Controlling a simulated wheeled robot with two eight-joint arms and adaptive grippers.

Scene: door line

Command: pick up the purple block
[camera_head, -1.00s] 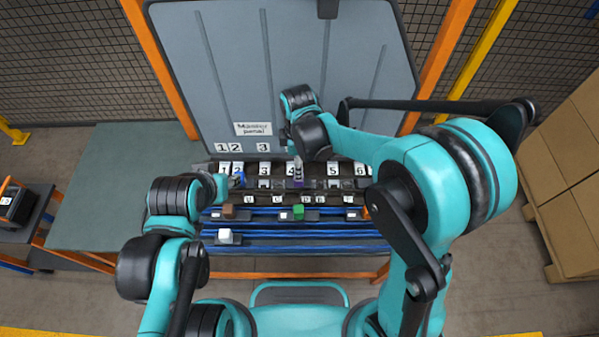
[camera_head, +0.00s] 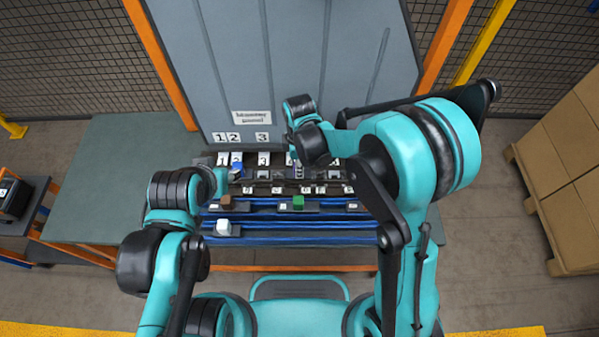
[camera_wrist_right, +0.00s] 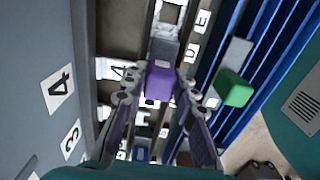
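The purple block (camera_wrist_right: 159,82) shows in the right wrist view, at the far end of my right gripper's fingers, against a grey holder in the row of numbered slots. My right gripper (camera_wrist_right: 160,92) has one finger on each side of it, and the fingers look apart. Contact with the block is not clear. In the head view my right gripper (camera_head: 299,168) points down over the middle of the rack, and the block is hardly visible there. My left gripper (camera_head: 222,180) is at the rack's left end, its fingers too small to read.
A blue block (camera_head: 237,168), brown block (camera_head: 226,202), green block (camera_head: 298,202) and white block (camera_head: 223,227) sit on the rack. The green block also shows in the wrist view (camera_wrist_right: 234,88). A tall grey panel (camera_head: 290,60) stands behind. The green tabletop (camera_head: 120,170) is bare.

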